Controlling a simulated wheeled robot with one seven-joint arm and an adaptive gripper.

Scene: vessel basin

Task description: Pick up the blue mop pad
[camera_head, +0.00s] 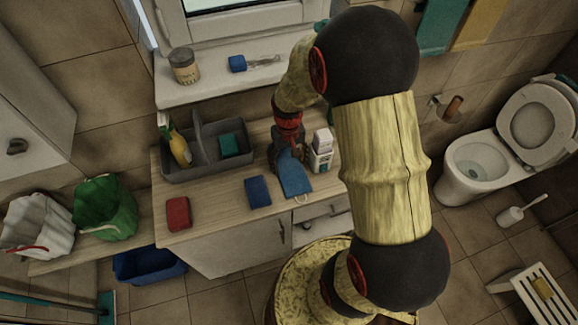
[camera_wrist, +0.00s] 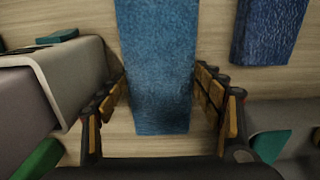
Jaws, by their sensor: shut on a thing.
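The blue mop pad (camera_head: 295,179) is a flat blue strip with a small loop at its front end. It lies over the wooden counter, and its far end is at my gripper (camera_head: 288,158). In the wrist view the pad (camera_wrist: 157,65) runs between the two fingers of my gripper (camera_wrist: 158,108), one finger on each side of it. My gripper is shut on the pad. Whether the pad is lifted off the counter I cannot tell. My arm hides part of the scene to the right.
A blue sponge (camera_head: 257,191) lies just left of the pad; a red one (camera_head: 178,214) is farther left. A grey caddy (camera_head: 190,170) holds a yellow bottle and a green sponge. A white carton (camera_head: 320,155) stands close right of my gripper.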

